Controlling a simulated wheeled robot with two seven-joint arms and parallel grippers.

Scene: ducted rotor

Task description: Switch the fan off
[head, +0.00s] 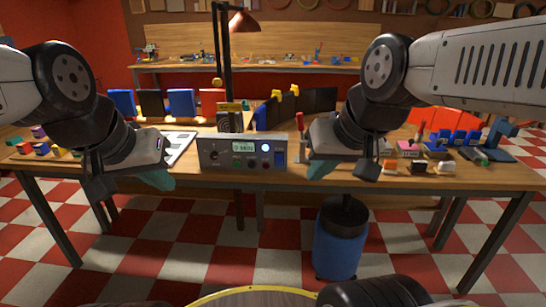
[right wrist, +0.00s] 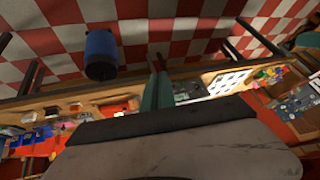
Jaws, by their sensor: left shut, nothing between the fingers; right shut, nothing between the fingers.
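A grey control box (head: 228,160) stands at the front edge of the wooden table, with a small lit display (head: 243,147), a bright round light or button (head: 266,147), a red button and a blue switch-like part (head: 280,159). My right gripper (head: 320,169) is just right of the box, shut and empty; its teal fingers (right wrist: 157,88) show shut in the right wrist view. My left gripper (head: 158,179) is shut and empty, left of the box and below the table edge. I cannot make out a fan with certainty, nor whether it runs.
The table (head: 230,178) holds several coloured blocks, upright bins and a red-handled tool (head: 300,128) close to the right gripper. A lamp post (head: 226,70) rises behind the box. A blue barrel (head: 340,240) stands below the table. A yellow-rimmed round thing (head: 250,291) shows at the bottom.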

